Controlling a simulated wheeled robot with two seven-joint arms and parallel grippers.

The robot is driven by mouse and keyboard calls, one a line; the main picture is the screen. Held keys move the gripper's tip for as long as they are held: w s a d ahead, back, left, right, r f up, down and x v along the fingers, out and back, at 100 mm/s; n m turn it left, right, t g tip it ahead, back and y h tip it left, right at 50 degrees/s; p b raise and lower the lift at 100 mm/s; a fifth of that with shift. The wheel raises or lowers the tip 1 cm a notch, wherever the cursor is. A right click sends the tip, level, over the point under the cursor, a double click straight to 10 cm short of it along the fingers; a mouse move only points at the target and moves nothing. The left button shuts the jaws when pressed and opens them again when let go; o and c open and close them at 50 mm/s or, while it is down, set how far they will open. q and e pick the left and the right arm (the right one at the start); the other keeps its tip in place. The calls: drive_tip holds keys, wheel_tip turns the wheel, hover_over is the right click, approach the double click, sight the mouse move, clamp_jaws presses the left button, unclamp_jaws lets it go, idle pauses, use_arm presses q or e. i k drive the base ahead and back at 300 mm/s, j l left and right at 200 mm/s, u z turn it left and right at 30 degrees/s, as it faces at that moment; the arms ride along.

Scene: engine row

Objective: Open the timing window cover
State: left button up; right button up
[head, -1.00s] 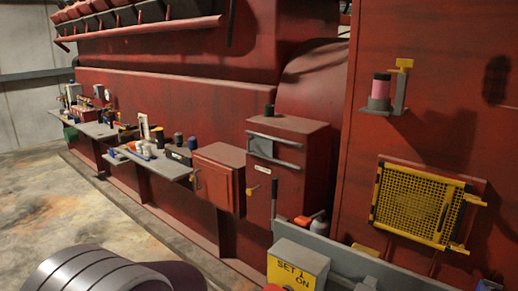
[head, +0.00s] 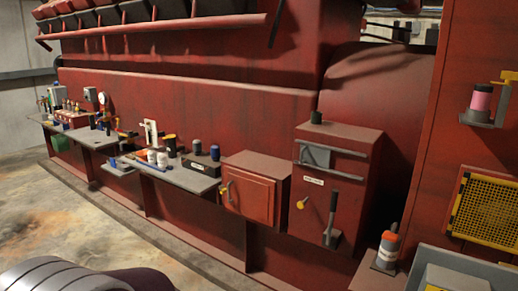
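A tall red box (head: 345,181) stands against the long red engine wall, right of centre in the head view. On its upper front, a small grey plate (head: 316,155) sits at the left between two grey rails (head: 335,148). This plate may be the timing window cover; the label (head: 313,181) below it is too small to read. Neither of my grippers is in view.
A red cabinet (head: 255,187) with a shut door is left of the box. Shelves (head: 186,178) with bottles and tools run further left. An orange-and-white bottle (head: 388,247) stands at lower right, near a yellow mesh guard (head: 488,212). Floor (head: 110,232) at left is clear.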

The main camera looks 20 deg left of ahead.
sight(314, 156)
drive_tip(key=i+j, duration=0.25)
drive_tip(key=j, duration=0.15)
drive_tip(key=i+j, duration=0.25)
drive_tip(key=j, duration=0.2)
drive_tip(key=i+j, duration=0.25)
drive_tip(key=j, duration=0.15)
drive_tip(key=i+j, duration=0.25)
drive_tip(key=j, duration=0.2)
